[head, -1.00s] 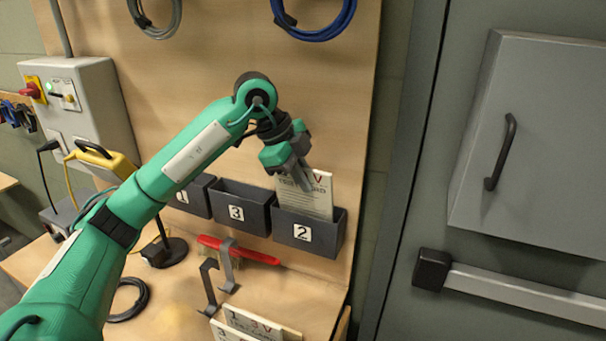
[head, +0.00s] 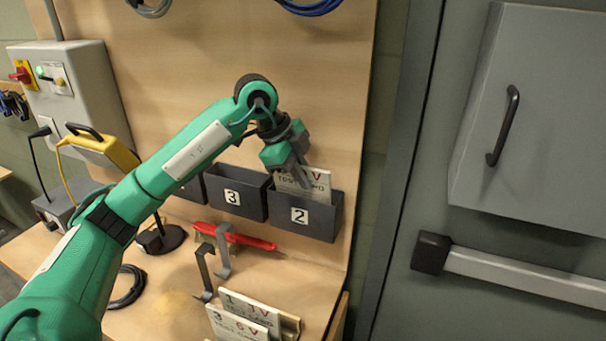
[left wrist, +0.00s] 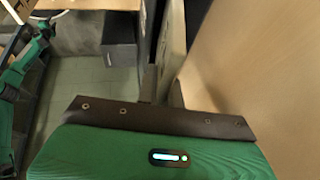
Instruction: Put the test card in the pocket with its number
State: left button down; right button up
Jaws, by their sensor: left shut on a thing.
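My left gripper (head: 303,181) is shut on a white test card (head: 319,187) at the right end of the row of pockets. The card's lower part is inside the dark grey pocket marked 2 (head: 322,223), hidden by its front wall. The upper part stands above the rim, slightly tilted. My fingers cover the card's upper left, so its number is hidden; a red V shows. In the left wrist view the pale card (left wrist: 173,42) shows edge-on beyond the fingers (left wrist: 162,88).
The pocket marked 3 (head: 236,196) is just left of pocket 2; another pocket is partly behind my arm. Below are a red-handled tool (head: 240,237), grey hooks (head: 223,252) and two other cards in a rack (head: 290,325). A grey door (head: 480,220) is at right.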

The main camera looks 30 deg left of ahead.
pick_arm(q)
jog(key=c, duration=1.5)
grip_release()
jog(key=shift+r, duration=0.1)
pick_arm(e)
jog(key=shift+d, duration=0.1)
